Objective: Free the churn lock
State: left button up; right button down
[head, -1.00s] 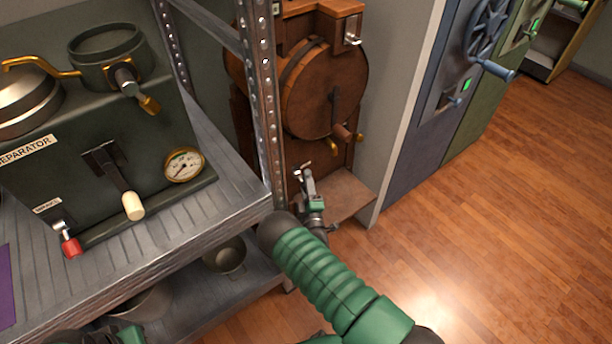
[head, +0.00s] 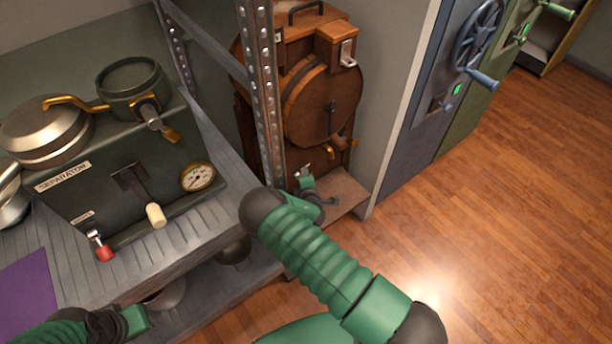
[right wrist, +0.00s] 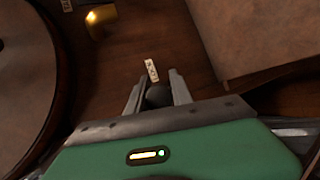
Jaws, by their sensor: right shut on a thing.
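The wooden churn (head: 322,106) stands in the alcove beyond the shelf post, with a round drum, a crank handle and a brass tap low on its front. My right gripper (head: 304,178) is at the churn's lower front. In the right wrist view the right gripper's fingers (right wrist: 154,90) are shut on a dark rounded knob (right wrist: 157,96), just below a small white label (right wrist: 152,70) too small to read. The head view hides the knob behind the gripper. My left arm shows at the lower left edge; its fingers cannot be made out.
A metal shelf with a post (head: 262,100) stands left of the churn. It carries the green separator (head: 105,205) with levers and a gauge. A blue cabinet with a handwheel (head: 478,35) is to the right. The wooden floor (head: 500,200) at right is clear.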

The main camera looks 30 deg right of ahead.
jog(key=shift+a+f+g, duration=0.15)
jog(key=shift+a+g, duration=0.05)
jog(key=shift+g, duration=0.1)
jog(key=c, duration=1.4)
grip_release()
jog(key=shift+w, duration=0.1)
jog(key=shift+d, duration=0.1)
